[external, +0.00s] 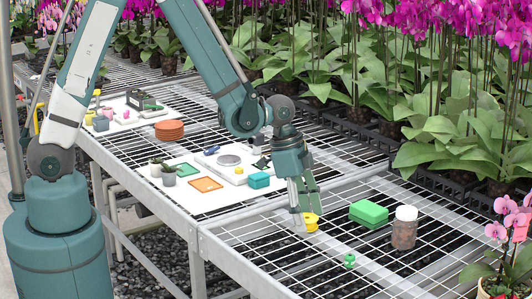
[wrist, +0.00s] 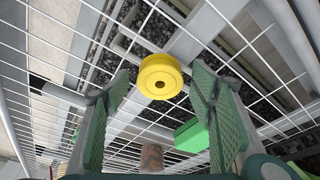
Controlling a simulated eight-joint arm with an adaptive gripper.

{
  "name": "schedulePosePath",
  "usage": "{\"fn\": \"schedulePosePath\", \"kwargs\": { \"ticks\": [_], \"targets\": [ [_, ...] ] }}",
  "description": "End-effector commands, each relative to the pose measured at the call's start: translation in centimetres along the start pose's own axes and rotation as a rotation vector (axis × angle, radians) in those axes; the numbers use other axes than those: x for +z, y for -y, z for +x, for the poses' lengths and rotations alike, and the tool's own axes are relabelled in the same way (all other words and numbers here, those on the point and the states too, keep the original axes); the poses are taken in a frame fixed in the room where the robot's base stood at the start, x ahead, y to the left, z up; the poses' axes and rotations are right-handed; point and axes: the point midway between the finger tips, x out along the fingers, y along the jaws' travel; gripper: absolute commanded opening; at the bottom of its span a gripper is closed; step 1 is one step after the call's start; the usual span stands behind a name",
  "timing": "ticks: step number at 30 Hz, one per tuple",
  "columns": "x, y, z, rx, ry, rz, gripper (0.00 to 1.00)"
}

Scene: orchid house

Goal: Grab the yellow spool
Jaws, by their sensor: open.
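The yellow spool (external: 311,224) stands on the white wire-mesh bench, right at my fingertips in the external view; one finger partly covers it. In the wrist view the spool (wrist: 160,76) is seen end-on, with a dark hole in its middle. My gripper (external: 306,213) points down and is open. In the wrist view its two green padded fingers stand left and right of the spool, with a gap on each side. The spool appears at or just beyond the fingertips; the exact depth is hard to tell.
A green block (external: 369,213), a brown-filled jar (external: 404,230) and a small green piece (external: 349,260) stand to the right on the mesh. A white board (external: 216,190) with small items lies left. Orchid pots line the back. The mesh in front of the spool is clear.

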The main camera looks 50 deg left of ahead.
Motion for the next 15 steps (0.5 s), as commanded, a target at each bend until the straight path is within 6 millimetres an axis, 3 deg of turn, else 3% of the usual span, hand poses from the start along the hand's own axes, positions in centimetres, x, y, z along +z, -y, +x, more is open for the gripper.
{"fn": "schedulePosePath", "kwargs": {
  "ticks": [9,15],
  "targets": [
    [0.0,0.0,-0.01,0.0,0.0,0.0,0.54],
    [0.0,0.0,-0.01,0.0,0.0,0.0,0.28]
  ]
}}
